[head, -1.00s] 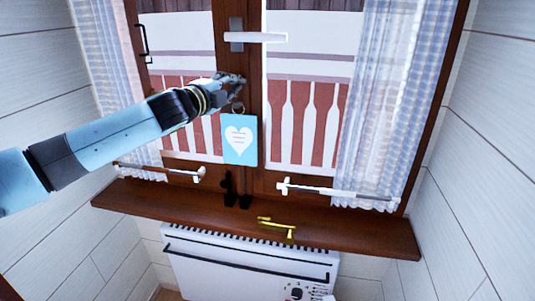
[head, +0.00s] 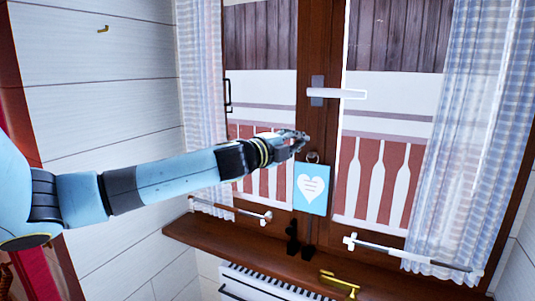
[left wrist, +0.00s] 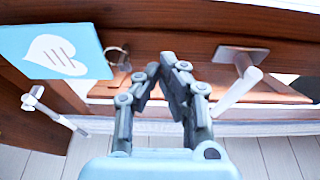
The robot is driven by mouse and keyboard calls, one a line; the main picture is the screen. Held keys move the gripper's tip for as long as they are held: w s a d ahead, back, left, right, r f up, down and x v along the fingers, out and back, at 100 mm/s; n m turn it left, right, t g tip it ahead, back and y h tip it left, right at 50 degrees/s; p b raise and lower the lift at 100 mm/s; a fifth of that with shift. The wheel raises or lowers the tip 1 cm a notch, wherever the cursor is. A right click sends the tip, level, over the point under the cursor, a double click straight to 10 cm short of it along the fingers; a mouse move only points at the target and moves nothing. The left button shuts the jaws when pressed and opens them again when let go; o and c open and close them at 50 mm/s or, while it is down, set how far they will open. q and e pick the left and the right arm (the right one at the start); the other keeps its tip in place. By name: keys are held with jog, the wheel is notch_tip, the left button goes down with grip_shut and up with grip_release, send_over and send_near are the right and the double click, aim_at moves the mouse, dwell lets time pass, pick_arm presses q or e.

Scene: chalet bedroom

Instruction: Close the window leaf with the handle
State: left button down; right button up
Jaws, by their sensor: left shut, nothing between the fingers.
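The window handle (head: 340,94) is a white lever on a grey plate on the dark wooden middle post (head: 315,60). It lies level and points right; it also shows at the right in the left wrist view (left wrist: 240,85). The window leaf (head: 390,180) has glass and a brown frame; I cannot tell how far it stands ajar. My left gripper (head: 304,138) is shut and empty, below and left of the handle, apart from it. Its fingers (left wrist: 172,68) meet in the left wrist view, left of the lever. My right gripper is not in view.
A blue heart tag (head: 311,188) hangs by a ring just below my left gripper. Checked curtains (head: 470,140) flank the window. White-ended rods (head: 408,252) run along the lower frame. A yellow object (head: 340,284) lies on the sill (head: 240,254), above a white radiator (head: 255,288).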

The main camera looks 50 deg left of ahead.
pick_arm(q)
jog(key=s+a, duration=0.2)
jog(key=s, duration=0.5)
jog(key=shift+s+a+r, duration=0.15)
jog(key=shift+s+r, duration=0.05)
jog(key=shift+s, duration=0.1)
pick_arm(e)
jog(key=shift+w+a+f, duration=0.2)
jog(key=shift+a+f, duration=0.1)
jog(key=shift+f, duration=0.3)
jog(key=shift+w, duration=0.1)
